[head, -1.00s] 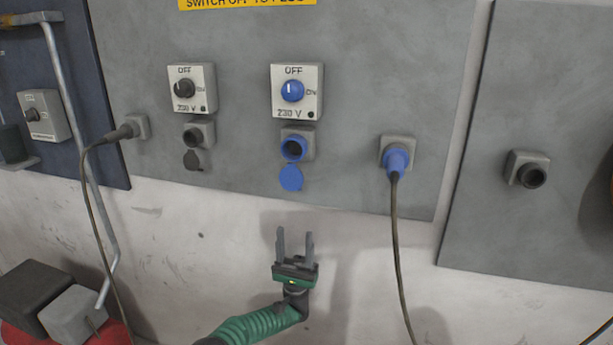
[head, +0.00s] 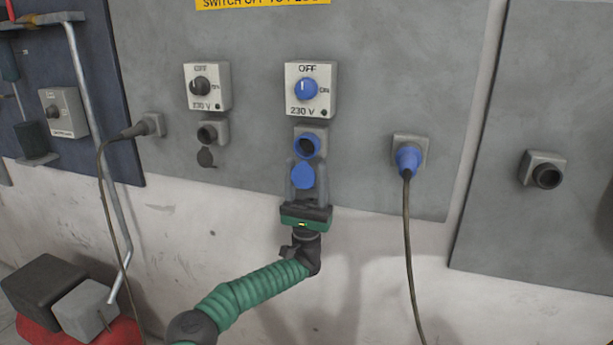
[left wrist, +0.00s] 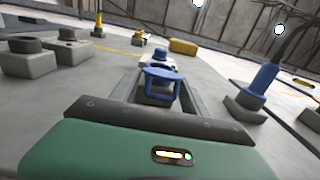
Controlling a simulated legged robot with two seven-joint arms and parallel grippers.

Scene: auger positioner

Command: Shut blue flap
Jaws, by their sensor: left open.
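The blue flap (head: 302,176) hangs open below the blue socket (head: 307,145) on the grey wall panel. The socket's dark opening is uncovered. My left gripper (head: 304,172) is open, pointing up, with one finger on each side of the flap in the head view. In the left wrist view the blue flap (left wrist: 161,73) stands between the two fingers, near their tips. I cannot tell whether a finger touches it. My right gripper is not in view.
Above the socket is a switch box with a blue knob (head: 306,89) at OFF. A blue plug (head: 407,160) with a hanging cable is to the right. A black socket with its flap (head: 206,157) open is to the left. Grey blocks (head: 47,286) lie lower left.

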